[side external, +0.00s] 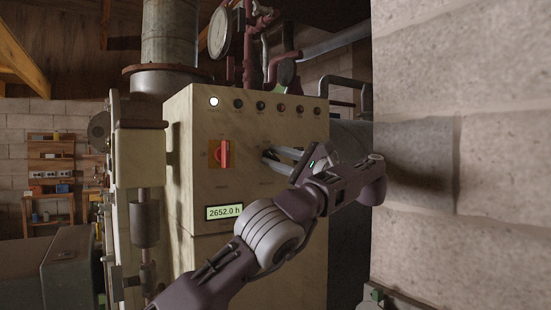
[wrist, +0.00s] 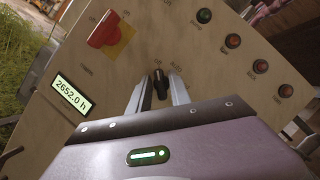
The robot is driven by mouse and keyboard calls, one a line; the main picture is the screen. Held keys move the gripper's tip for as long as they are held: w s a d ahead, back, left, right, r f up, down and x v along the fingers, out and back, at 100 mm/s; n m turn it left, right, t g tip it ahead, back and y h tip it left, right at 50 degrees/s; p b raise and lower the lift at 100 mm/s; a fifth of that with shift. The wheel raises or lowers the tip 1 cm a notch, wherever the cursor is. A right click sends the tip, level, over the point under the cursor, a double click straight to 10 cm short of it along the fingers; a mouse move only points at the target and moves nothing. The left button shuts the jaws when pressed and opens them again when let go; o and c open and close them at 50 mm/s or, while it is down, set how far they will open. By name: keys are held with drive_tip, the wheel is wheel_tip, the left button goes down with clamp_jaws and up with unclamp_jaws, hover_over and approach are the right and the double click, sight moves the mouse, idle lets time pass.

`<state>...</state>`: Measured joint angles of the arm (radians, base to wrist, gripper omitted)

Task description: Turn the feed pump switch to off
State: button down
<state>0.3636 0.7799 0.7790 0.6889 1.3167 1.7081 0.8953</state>
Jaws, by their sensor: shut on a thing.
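A small black rotary switch (wrist: 160,84) sits on the cream control panel, with small lettering around it too blurred to read fully. My gripper (wrist: 160,92) has one finger on each side of the knob and is shut on it. The knob points roughly up in the wrist view, in line with the fingers. In the side view my gripper (side external: 268,156) reaches the panel face from the right, and its fingers hide the knob. I cannot read a feed pump label in either view.
A red switch on a yellow plate (side external: 223,154) is left of my gripper. A display (side external: 224,212) below it reads 2652.0 h. A row of lamps runs along the top; the leftmost lamp (side external: 214,102) is lit white. A block wall (side external: 460,130) stands close at right.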

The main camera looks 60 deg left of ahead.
idle(0.4)
drive_tip(key=c, duration=1.5)
unclamp_jaws()
drive_tip(key=shift+o, duration=0.2)
drive_tip(key=v, duration=0.7)
